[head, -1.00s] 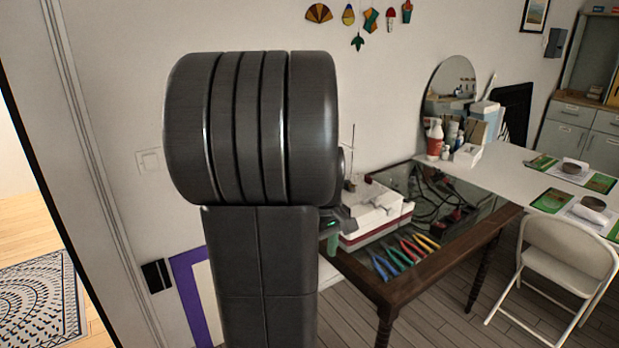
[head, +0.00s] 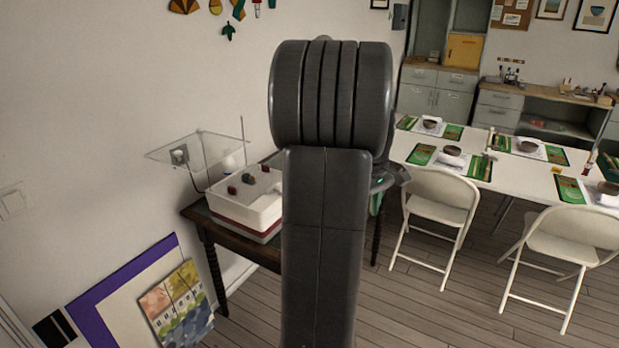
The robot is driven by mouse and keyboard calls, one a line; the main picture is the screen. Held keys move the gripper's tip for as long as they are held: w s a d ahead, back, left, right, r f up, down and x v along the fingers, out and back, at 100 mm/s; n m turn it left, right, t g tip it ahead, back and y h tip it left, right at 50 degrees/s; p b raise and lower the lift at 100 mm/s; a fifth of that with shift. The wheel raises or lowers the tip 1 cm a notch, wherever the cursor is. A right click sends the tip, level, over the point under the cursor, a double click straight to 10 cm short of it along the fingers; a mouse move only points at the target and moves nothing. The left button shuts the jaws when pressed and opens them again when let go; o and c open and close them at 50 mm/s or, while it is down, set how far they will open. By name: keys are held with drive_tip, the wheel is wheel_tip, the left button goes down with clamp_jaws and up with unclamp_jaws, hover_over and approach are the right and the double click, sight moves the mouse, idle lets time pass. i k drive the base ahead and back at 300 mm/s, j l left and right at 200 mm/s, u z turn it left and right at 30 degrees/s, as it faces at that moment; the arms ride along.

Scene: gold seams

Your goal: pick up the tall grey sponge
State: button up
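I cannot make out a tall grey sponge in the head view. My gripper (head: 381,195) shows only in part at the right edge of my dark arm, which hides most of it. A small green light shows on it, and a small greenish piece hangs below it. I cannot tell whether that piece is a fingertip or something held, nor whether the fingers are open or shut.
A white box with a dark red base (head: 256,222) stands on a dark wooden table (head: 197,212), partly behind my arm. Folding chairs (head: 440,197) stand before a long white table (head: 512,178). Framed pictures (head: 180,310) lean on the left wall. Wood floor is clear at lower right.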

sight(245, 177)
drive_tip(key=z, duration=0.9)
drive_tip(key=j+z, duration=0.15)
drive_tip(key=z, duration=0.8)
drive_tip(key=j+z, duration=0.1)
drive_tip(key=z, duration=0.8)
drive_tip(key=j+z, duration=0.15)
drive_tip(key=z, duration=0.75)
drive_tip(key=k+j+z, duration=0.15)
drive_tip(key=z, duration=0.25)
drive_tip(key=k+z, duration=0.3)
drive_tip(key=z, duration=0.15)
drive_tip(key=k+z, duration=0.2)
drive_tip(key=z, duration=0.2)
drive_tip(key=k+z, duration=0.25)
drive_tip(key=u, duration=0.75)
drive_tip(key=j+u, duration=0.15)
drive_tip(key=u, duration=0.55)
drive_tip(key=j+u, duration=0.15)
drive_tip(key=u, duration=0.6)
drive_tip(key=j+u, duration=0.15)
drive_tip(key=u, duration=0.6)
drive_tip(key=j+u, duration=0.1)
drive_tip(key=u, duration=1.35)
drive_tip(key=i+u, duration=0.1)
drive_tip(key=u, duration=0.6)
drive_tip(key=i+u, duration=0.1)
drive_tip(key=u, duration=0.65)
